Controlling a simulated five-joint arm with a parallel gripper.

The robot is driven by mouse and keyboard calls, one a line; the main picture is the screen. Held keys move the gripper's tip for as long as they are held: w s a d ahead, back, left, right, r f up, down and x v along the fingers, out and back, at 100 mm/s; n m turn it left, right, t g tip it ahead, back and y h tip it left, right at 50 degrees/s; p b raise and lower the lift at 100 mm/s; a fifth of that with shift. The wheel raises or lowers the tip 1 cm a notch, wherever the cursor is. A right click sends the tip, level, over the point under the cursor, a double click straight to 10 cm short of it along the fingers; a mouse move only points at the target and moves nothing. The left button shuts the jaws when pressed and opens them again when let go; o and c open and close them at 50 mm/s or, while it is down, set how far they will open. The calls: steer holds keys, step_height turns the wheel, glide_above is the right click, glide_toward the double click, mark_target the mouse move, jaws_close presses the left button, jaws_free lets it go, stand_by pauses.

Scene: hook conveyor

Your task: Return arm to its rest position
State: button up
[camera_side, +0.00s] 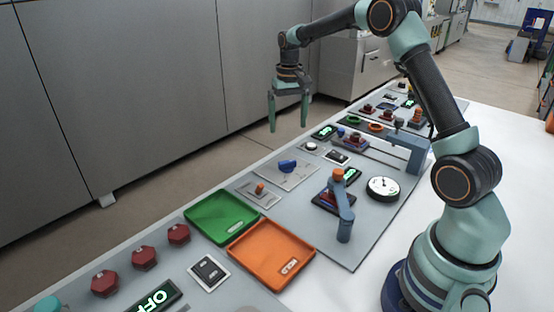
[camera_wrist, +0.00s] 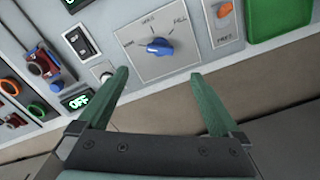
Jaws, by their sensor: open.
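My gripper (camera_side: 288,113) is raised in the air at the far edge of the panel in the side view, with its fingers pointing down. In the wrist view, my gripper (camera_wrist: 160,82) has its two green fingers spread apart with nothing between them. Beyond the fingertips is a blue knob (camera_wrist: 158,46) on a grey plate with printed labels, apart from the fingers. The same blue knob (camera_side: 287,166) shows below my gripper in the side view. My arm is bent over the panel from its base at the right.
A green tray (camera_side: 221,217) and an orange tray (camera_side: 271,253) sit on the panel. Red hexagonal knobs (camera_side: 144,258) are at lower left. White table (camera_side: 500,140) at right is clear.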

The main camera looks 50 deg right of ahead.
steer(key=s+a+r+n+t, duration=0.3)
steer(key=s+a+r, duration=0.4)
steer(key=a+r, duration=0.25)
steer(key=s+a+n+t, duration=0.1)
steer(key=s+a, duration=0.2)
steer(key=s, duration=0.3)
steer(key=s+a+n+t, duration=0.1)
steer(key=s+a, duration=0.2)
steer(key=s, duration=0.4)
steer(key=shift+a+r+n+t, duration=0.25)
steer(key=shift+n+t, duration=0.05)
steer(key=shift+n, duration=0.1)
